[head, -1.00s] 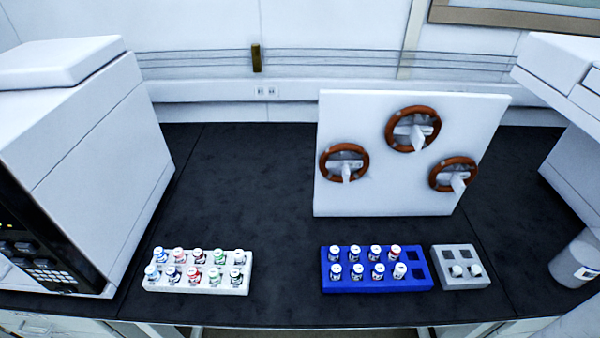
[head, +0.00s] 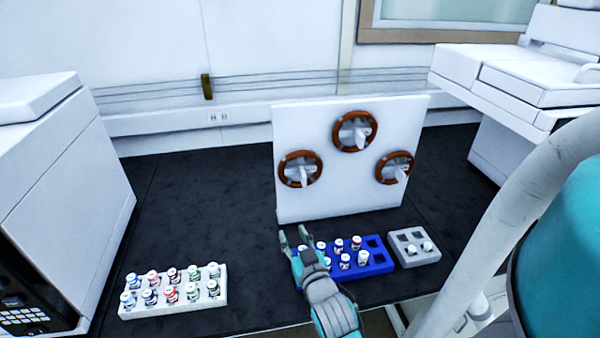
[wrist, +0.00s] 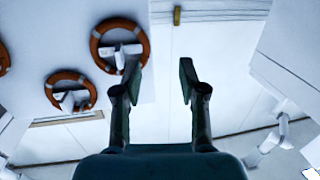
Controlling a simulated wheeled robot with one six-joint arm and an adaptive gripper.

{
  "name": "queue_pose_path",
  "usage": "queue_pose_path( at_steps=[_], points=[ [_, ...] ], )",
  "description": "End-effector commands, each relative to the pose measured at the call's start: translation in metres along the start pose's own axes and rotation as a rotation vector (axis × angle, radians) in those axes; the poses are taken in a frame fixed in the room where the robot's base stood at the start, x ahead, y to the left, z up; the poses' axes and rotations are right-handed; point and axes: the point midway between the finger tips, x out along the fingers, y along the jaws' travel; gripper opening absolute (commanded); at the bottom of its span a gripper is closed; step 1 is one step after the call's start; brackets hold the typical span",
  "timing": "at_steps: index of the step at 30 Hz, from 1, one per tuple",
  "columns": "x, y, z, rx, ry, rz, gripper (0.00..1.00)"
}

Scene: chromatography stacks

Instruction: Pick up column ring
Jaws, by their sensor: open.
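Three brown column rings hang around white pegs on an upright white panel (head: 330,205): a left one (head: 300,186), a top one (head: 355,151) and a right one (head: 395,152). My gripper (head: 292,236) is open and empty, below the left ring and in front of the panel's lower left corner. In the wrist view, which looks upside down, the open fingers (wrist: 160,78) point past the panel's edge. The left ring (wrist: 94,45) lies just left of the fingers, the top ring (wrist: 49,90) farther left, and the right ring (wrist: 3,58) is cut off.
A blue rack (head: 375,267) with several vials stands right beside and partly behind my gripper. A grey rack (head: 425,257) is to its right, a white vial rack (head: 173,307) to the left. White instruments flank the dark bench (head: 200,205), whose middle left is clear.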

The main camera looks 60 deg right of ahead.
Motion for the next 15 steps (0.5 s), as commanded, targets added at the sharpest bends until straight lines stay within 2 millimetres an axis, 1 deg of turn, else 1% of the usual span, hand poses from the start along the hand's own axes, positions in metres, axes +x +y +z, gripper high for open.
queue_pose_path(
  at_steps=[1,3,6,9,13,15],
  points=[
    [0.016,0.016,-0.014,0.004,0.018,0.039,0.42],
    [0.031,0.033,-0.027,0.008,0.028,0.080,0.42],
    [0.046,0.052,-0.042,0.014,0.039,0.125,0.42],
    [0.054,0.065,-0.051,0.017,0.045,0.152,0.42],
    [0.064,0.072,-0.057,0.019,0.049,0.166,0.42],
    [0.072,0.074,-0.057,0.019,0.048,0.168,0.42]
  ],
)
